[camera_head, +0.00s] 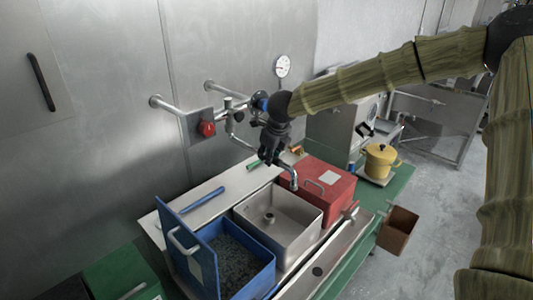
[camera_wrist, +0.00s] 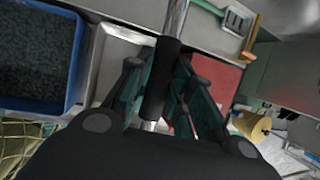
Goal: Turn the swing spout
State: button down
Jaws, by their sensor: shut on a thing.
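The bare metal of the spout (camera_wrist: 178,15) shows beyond the sleeve. The exact finger contact is partly hidden.
A blue bin (camera_head: 207,267) with dark granules and an upright lid stands left of the basin. A red box (camera_head: 318,190) stands to its right. Wall pipes with a red knob (camera_head: 207,129) are behind. A yellow pot (camera_head: 379,160) stands at the far right.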

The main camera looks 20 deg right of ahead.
jog(key=c, duration=1.3)
grip_release()
jog(key=v, duration=1.2)
